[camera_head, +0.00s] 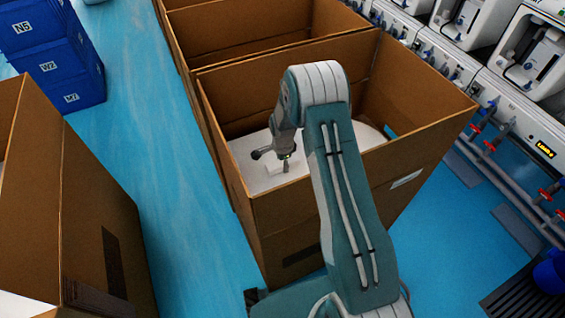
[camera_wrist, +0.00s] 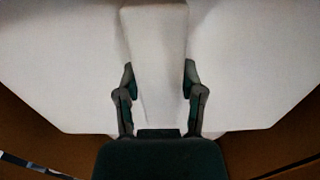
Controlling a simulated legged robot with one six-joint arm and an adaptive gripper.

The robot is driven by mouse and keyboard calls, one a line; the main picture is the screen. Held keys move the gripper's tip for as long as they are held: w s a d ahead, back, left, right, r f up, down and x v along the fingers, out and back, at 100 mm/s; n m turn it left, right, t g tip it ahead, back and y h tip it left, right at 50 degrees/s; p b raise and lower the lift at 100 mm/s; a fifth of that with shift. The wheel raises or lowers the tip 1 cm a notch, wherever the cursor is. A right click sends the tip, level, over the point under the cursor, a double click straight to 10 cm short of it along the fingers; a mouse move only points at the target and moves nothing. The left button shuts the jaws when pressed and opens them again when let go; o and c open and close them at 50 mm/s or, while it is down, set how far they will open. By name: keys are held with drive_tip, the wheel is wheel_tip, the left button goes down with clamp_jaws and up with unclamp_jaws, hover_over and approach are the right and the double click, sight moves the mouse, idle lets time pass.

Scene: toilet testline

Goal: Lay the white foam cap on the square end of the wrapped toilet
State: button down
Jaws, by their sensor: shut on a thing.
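The white foam cap (camera_wrist: 235,70) fills most of the wrist view as a broad, pale piece with angled corners and a raised ridge down its middle. My gripper (camera_wrist: 159,76) is shut on that ridge, one finger on each side. In the head view, my gripper (camera_head: 285,162) reaches down inside an open cardboard box, and a white surface (camera_head: 258,172) shows around it. My arm hides part of this surface. I cannot make out the wrapped toilet apart from the cap, nor tell whether the cap touches anything below.
The cardboard box (camera_head: 285,215) has tall walls close around my gripper. More open boxes (camera_head: 245,30) stand behind it, and another (camera_head: 85,200) stands at left. Blue bins (camera_head: 55,60) are at the back left. A test bench with pipes (camera_head: 500,120) runs along the right. Blue floor is clear between.

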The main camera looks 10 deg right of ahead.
drive_tip(key=shift+c, duration=0.6)
unclamp_jaws()
drive_tip(key=s+r+n+t, duration=0.1)
drive_tip(key=s+r+n, duration=0.3)
drive_tip(key=r, duration=1.2)
drive_tip(key=s+r+n+t, duration=0.25)
drive_tip(key=s+r, duration=0.35)
drive_tip(key=r, duration=1.1)
drive_tip(key=s+r+n+t, duration=0.1)
drive_tip(key=s+r+n, duration=0.2)
drive_tip(key=s, duration=0.7)
drive_tip(key=s+r+n+t, duration=0.1)
drive_tip(key=s+r+n, duration=0.3)
drive_tip(key=s, duration=0.7)
drive_tip(key=shift+r+n, duration=0.2)
drive_tip(key=shift+n, duration=0.95)
